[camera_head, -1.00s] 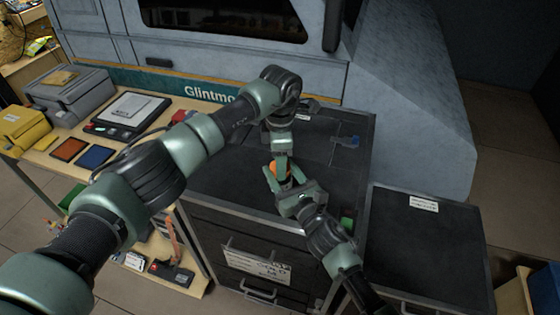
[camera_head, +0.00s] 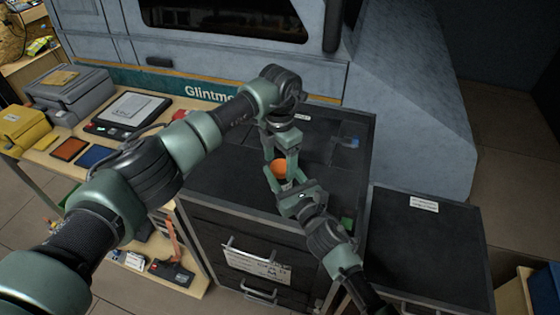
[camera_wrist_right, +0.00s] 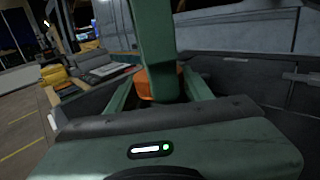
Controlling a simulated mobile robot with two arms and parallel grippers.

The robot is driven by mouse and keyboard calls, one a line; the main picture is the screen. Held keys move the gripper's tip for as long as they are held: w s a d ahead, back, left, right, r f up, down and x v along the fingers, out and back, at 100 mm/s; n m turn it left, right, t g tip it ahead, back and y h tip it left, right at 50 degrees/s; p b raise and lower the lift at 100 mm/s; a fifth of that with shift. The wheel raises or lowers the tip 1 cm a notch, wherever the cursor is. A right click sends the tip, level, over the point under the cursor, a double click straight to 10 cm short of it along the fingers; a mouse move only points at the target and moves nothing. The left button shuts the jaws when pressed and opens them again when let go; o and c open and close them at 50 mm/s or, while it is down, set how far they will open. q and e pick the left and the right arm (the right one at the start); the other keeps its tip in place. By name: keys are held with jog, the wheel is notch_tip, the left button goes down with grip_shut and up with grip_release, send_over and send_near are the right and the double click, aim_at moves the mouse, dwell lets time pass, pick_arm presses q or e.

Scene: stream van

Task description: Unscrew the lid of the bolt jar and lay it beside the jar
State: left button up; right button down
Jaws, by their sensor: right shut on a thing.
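The bolt jar's orange lid (camera_head: 280,167) shows on top of the dark cabinet (camera_head: 225,185); the jar body under it is mostly hidden by my grippers. My right gripper (camera_head: 282,184) reaches in from the lower right and is shut around the jar. My left gripper (camera_head: 281,158) points down from above, its two fingers apart at the lid. Whether they press on it or stand open around it is unclear. In the right wrist view the orange lid (camera_wrist_right: 143,82) is partly covered by a green left finger (camera_wrist_right: 155,50).
A blue item (camera_head: 350,142) lies on the cabinet top at the right, and a green item (camera_head: 346,222) near its right edge. A lower dark cabinet (camera_head: 425,250) stands at the right. A wooden bench (camera_head: 40,160) with a scale (camera_head: 130,110) is at the left.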

pick_arm(q)
notch_tip(320, 180, up, 4)
jog(key=shift+r, duration=0.15)
jog(key=shift+c, duration=0.4)
notch_tip(320, 180, up, 3)
jog(key=shift+d+r+m, duration=0.15)
jog(key=shift+r+m, duration=0.05)
jog(key=shift+m, duration=1)
jog(key=shift+f, duration=3.9)
jog(key=shift+s, duration=0.1)
grip_shut()
jog(key=n, duration=0.3)
